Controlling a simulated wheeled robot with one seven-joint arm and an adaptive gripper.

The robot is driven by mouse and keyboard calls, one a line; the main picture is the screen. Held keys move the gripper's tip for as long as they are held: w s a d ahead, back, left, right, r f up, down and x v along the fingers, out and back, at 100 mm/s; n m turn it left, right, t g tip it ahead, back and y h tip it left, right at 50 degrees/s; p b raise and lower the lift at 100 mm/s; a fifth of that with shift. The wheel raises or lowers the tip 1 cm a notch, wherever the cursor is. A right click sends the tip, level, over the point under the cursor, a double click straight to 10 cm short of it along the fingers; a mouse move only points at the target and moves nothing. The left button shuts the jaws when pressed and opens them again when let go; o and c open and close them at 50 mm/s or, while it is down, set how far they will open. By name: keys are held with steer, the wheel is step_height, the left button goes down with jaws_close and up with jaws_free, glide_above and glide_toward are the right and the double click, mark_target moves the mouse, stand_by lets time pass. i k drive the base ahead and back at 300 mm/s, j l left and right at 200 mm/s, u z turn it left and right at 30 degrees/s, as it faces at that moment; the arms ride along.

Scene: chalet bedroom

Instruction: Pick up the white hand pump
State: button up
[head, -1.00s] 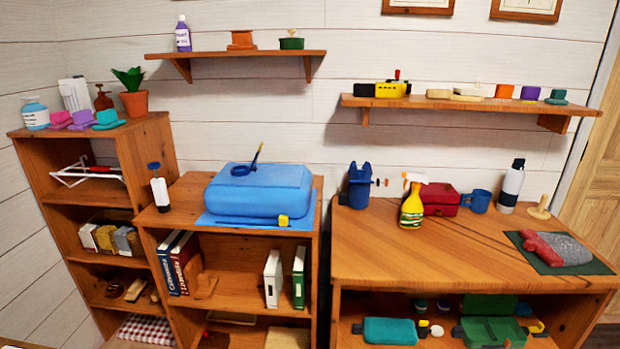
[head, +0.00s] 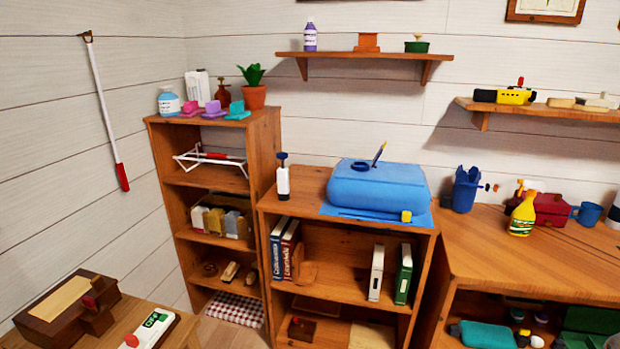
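The white hand pump (head: 283,182) stands upright near the left end of the top of the middle shelf unit (head: 297,197). It has a white body and a dark handle on top. It is clear of the blue case (head: 376,190) to its right. My gripper is not in the head view, so I cannot see its state.
A taller shelf unit (head: 262,130) stands left of the pump, with bottles and a plant on top. A wooden desk (head: 490,250) is at right. A low table (head: 180,335) with a brown box (head: 95,320) is at front left. A white and red rod (head: 105,110) hangs on the left wall.

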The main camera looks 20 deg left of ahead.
mark_target(283, 176)
steer(key=j+u, duration=0.25)
steer(key=j, duration=0.3)
steer(key=k+j+u, duration=0.1)
steer(key=j+u, duration=0.15)
steer(key=j, duration=0.3)
steer(key=i+l, duration=0.45)
steer(key=i, duration=0.25)
steer(key=i+l+u, duration=0.1)
steer(key=i+l, duration=0.35)
steer(key=i, duration=0.25)
steer(key=i+l+u, duration=0.1)
steer(key=i+l, duration=0.45)
steer(key=i, duration=0.1)
